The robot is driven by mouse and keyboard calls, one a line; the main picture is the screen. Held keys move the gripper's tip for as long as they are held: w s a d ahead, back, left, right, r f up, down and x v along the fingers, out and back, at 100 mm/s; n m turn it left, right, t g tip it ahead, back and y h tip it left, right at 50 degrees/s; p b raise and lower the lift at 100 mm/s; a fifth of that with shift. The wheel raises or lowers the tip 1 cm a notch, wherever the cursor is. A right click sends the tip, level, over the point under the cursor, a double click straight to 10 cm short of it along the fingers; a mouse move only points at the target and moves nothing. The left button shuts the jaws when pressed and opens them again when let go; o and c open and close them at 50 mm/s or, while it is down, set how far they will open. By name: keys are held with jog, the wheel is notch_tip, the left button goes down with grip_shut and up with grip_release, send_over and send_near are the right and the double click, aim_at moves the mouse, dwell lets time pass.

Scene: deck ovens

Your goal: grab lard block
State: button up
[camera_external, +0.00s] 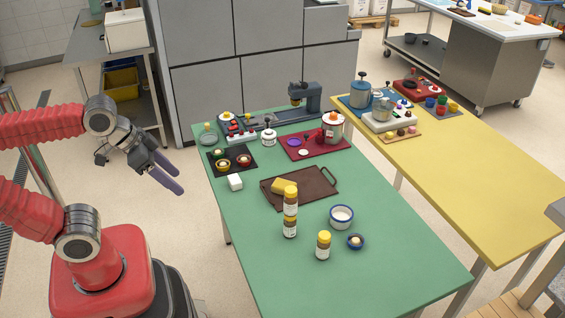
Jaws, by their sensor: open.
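A small white block (235,182), which looks like the lard block, lies on the green table (225,215) near its left edge. It is just in front of a black mat with small bowls. A yellow block (284,187) lies on a brown tray to its right, partly behind a bottle. My gripper (180,181) is open and empty. It hangs in the air left of the table, apart from the white block, with its fingers pointing right and down.
The table's front left is clear. A yellow table (470,185) stands at right.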

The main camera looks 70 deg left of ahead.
jog(key=w+d+r+n+t+h, duration=0.1)
jog(key=w+d+r+t, duration=0.25)
jog(key=w+r, duration=0.45)
jog(key=w+d+r+t+h, duration=0.25)
jog(key=w+r+t, duration=0.2)
jog(key=w, duration=0.75)
jog(key=w+a+r+n+t+y, duration=0.2)
jog(key=w+a+r+n+y, duration=0.3)
jog(key=w+a+n+y, duration=0.6)
jog(key=s+a+f+n+g+y, duration=0.2)
jog(key=a+f+n+g+y, duration=0.35)
jog(key=a+f+g, duration=0.5)
jog(key=s+d+f+n+g, duration=0.1)
jog(key=s+d+f+g, duration=0.2)
jog(key=s+f+g, duration=0.4)
jog(key=shift+t+y, duration=0.35)
jog(key=shift+y, duration=0.05)
jog(key=f, duration=0.8)
jog(key=w+f, duration=0.1)
jog(key=f, duration=1.5)
jog(key=shift+w+a+f, duration=0.15)
jog(key=shift+a+f, duration=0.05)
jog(key=shift+f, duration=0.05)
